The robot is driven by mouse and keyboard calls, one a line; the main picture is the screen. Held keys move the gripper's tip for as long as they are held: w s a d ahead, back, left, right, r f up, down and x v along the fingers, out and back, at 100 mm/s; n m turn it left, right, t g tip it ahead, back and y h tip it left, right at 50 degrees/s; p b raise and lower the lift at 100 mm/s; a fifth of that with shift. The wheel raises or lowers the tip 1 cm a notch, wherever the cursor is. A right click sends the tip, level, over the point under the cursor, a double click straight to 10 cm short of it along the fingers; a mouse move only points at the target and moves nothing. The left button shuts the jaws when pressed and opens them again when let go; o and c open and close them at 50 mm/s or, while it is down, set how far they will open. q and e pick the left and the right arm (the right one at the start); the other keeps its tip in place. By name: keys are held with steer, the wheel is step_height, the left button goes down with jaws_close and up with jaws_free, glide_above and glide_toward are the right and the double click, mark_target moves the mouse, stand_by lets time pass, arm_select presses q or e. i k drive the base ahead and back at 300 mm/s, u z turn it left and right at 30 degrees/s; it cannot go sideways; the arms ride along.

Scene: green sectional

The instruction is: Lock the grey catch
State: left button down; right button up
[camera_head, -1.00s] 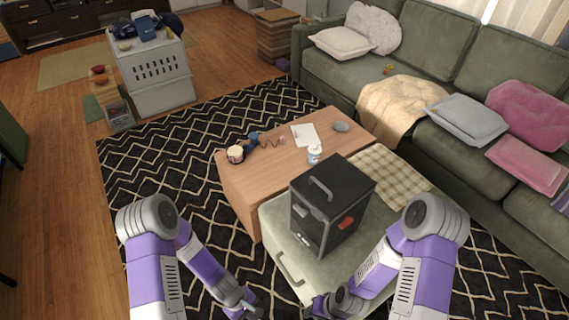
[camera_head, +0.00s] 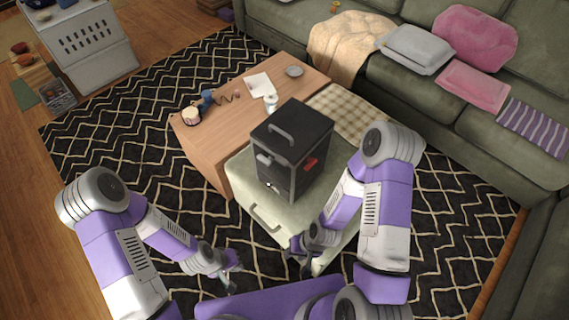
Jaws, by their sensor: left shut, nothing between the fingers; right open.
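A black box (camera_head: 291,133) with a handle on its lid stands upright on a pale green block. The grey catch (camera_head: 264,159) is on its front upper left, near the lid edge. A red catch (camera_head: 310,165) is on the face to the right. I cannot tell from here whether the grey catch is locked. My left gripper (camera_head: 234,268) is shut and empty, low in front of the block and apart from the box. My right gripper (camera_head: 299,258) is open, in front of the block and below the box, touching nothing that I can make out.
The pale green block (camera_head: 240,180) has a handle on its front. A wooden table (camera_head: 205,145) behind it holds a white bottle (camera_head: 271,103), a paper, a dish and a cup. A checkered cloth lies right of the box. A green sofa (camera_head: 400,85) runs along the back right.

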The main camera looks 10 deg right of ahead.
mark_target(268, 161)
steer(key=u, duration=0.45)
steer(key=k, duration=0.55)
steer(key=u, duration=1.05)
steer(key=i, duration=1)
steer(key=z, duration=0.75)
